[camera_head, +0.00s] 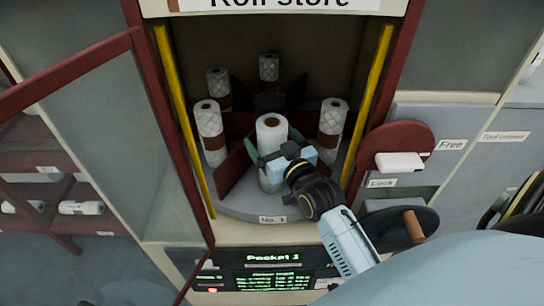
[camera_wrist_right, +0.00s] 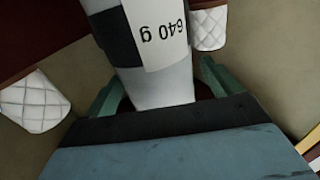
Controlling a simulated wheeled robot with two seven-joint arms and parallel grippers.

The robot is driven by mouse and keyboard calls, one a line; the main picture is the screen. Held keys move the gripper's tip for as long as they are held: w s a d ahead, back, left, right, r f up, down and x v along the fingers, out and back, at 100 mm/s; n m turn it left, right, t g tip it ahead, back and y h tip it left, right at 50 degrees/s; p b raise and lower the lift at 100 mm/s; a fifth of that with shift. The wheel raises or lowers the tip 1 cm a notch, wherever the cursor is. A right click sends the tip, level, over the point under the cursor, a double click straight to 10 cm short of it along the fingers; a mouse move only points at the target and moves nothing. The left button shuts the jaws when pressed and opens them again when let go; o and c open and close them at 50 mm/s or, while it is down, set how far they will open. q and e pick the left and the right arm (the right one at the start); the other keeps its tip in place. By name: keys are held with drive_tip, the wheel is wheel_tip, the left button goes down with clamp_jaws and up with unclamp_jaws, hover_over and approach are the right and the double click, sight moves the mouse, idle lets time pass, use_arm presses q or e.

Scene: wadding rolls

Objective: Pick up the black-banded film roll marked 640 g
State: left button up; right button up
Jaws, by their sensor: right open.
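The film roll marked 640 g (camera_wrist_right: 165,88) fills the middle of the right wrist view, with a black band beside its white label (camera_wrist_right: 158,40). It appears to be the front white roll (camera_head: 271,130) standing upright on the turntable in the head view, its middle hidden by my gripper. My right gripper (camera_head: 274,150) is open, with its green fingers on either side of this roll. In the wrist view a gap shows beside the fingers; contact cannot be told. My left gripper is not in view.
Quilted rolls with brown bands stand left (camera_head: 209,120) and right (camera_head: 333,118), others behind. Dark red dividers (camera_head: 235,170) separate them. Yellow-edged posts (camera_head: 368,100) flank the opening. An open glass door (camera_head: 110,130) is at left, a red lever plate (camera_head: 398,142) at right.

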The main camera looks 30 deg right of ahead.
drive_tip(key=shift+w+d, duration=0.1)
drive_tip(key=shift+w, duration=0.85)
drive_tip(key=c, duration=1.9)
clamp_jaws()
drive_tip(key=shift+r, duration=0.15)
